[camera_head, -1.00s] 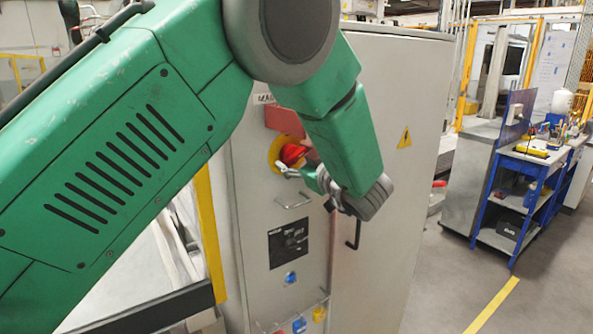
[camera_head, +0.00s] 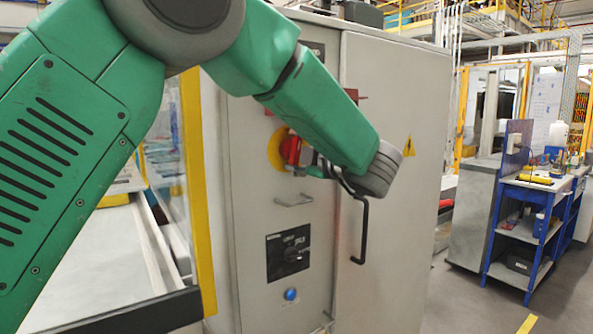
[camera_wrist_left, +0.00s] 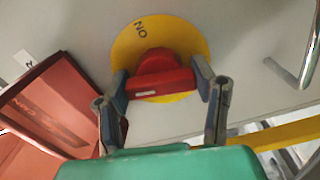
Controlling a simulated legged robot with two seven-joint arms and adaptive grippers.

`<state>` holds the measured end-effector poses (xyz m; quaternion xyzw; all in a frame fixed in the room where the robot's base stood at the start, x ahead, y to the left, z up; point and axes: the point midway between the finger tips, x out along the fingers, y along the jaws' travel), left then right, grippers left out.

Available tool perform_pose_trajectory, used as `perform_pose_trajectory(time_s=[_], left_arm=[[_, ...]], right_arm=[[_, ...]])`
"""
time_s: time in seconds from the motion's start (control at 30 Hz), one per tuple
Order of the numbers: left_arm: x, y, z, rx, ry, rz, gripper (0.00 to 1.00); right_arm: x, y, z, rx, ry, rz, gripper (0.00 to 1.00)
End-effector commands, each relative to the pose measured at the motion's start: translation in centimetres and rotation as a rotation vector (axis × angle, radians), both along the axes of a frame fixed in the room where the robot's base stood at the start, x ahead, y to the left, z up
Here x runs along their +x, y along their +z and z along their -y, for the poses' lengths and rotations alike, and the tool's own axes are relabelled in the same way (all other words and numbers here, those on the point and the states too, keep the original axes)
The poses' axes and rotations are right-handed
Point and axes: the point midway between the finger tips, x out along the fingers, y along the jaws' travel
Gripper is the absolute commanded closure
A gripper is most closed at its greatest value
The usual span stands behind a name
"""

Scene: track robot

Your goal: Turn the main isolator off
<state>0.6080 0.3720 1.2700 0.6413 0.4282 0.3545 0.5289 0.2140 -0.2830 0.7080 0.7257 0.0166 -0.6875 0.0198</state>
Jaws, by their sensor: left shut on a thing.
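The main isolator is a red rotary handle (camera_head: 291,149) on a round yellow plate (camera_head: 274,150), on the front of a grey cabinet. The left wrist view shows the red handle (camera_wrist_left: 160,72) and the yellow plate (camera_wrist_left: 190,40), with "ON" printed on the plate near the top. My left gripper (camera_head: 306,168) is at the handle. In the wrist view my left gripper (camera_wrist_left: 161,85) has one finger on each side of the handle and is shut on it. My green arm hides part of the plate's surroundings in the head view. My right gripper is not in view.
A red panel (camera_wrist_left: 60,108) lies beside the plate in the wrist view. The cabinet (camera_head: 400,230) has a metal handle (camera_head: 294,200), a black door handle (camera_head: 361,235) and a blue button (camera_head: 291,294). A blue workbench (camera_head: 530,225) stands to the right, with open floor before it.

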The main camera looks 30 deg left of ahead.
Motion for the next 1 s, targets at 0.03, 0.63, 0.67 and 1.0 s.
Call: perform_pose_trajectory(time_s=[0.03, 0.63, 0.67, 1.0], left_arm=[[0.1, -0.6, 0.0, -0.016, -0.004, 0.028, 0.77], [0.2, 0.0, 0.1, -0.075, -0.007, 0.177, 0.77], [0.2, 0.0, 0.1, -0.075, -0.007, 0.177, 0.77], [0.2, 0.1, 0.1, -0.073, -0.006, 0.177, 0.40]], right_arm=[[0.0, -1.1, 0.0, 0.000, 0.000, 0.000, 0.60], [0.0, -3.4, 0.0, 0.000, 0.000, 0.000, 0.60], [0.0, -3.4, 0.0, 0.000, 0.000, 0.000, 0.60], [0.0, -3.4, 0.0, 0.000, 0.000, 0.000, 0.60]])
